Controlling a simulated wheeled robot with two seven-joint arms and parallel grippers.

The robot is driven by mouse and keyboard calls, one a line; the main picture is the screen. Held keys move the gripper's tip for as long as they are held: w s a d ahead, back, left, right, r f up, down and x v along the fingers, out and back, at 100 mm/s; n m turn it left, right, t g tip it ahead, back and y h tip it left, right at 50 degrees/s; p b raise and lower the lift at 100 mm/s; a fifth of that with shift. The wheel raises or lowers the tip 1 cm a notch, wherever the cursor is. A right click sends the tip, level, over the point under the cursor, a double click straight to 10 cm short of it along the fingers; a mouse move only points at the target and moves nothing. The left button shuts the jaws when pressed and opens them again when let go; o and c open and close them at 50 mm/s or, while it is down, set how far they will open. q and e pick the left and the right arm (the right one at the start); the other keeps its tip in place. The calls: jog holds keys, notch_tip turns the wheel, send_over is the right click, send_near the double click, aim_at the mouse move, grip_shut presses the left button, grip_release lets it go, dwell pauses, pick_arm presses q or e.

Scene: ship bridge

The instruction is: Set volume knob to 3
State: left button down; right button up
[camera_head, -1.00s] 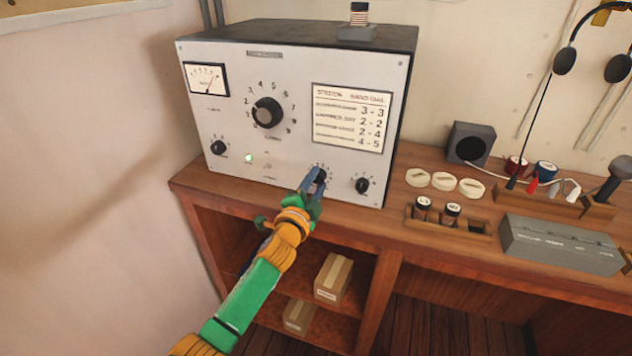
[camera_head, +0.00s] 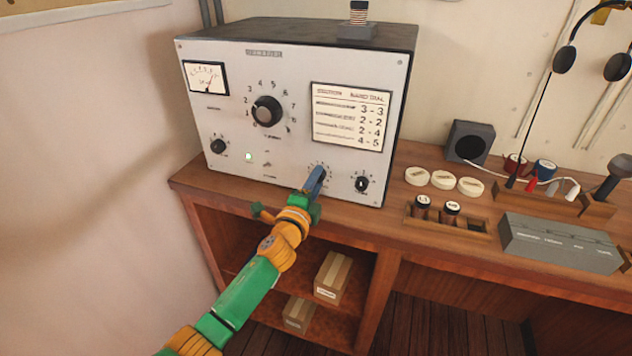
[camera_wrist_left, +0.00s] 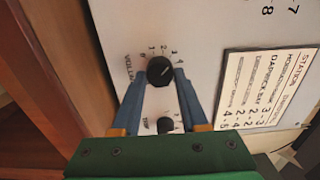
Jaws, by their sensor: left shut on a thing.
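The volume knob (camera_wrist_left: 160,71) is a round black knob on the grey radio front (camera_head: 230,165), with small numbers around it and a "VOLUME" label beside it in the left wrist view. My left gripper (camera_wrist_left: 161,76) has its blue fingers on either side of this knob, shut on it. In the head view, my left gripper (camera_head: 315,180) is at the lower part of the panel and mostly covers the knob. The knob's pointer is too small to read for certain. My right gripper is not in view.
A second small black knob (camera_head: 362,184) sits just right of the gripper; a larger dial (camera_head: 267,111) and a station card (camera_head: 350,117) are above. The wooden desk (camera_head: 290,197) runs below the radio. Pale discs (camera_head: 443,179) and a grey box (camera_head: 558,243) lie right.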

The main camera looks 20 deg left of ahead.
pick_arm(q)
jog(key=shift+c, duration=2.2)
grip_release()
jog(key=s, duration=0.7)
jog(key=shift+a, duration=0.1)
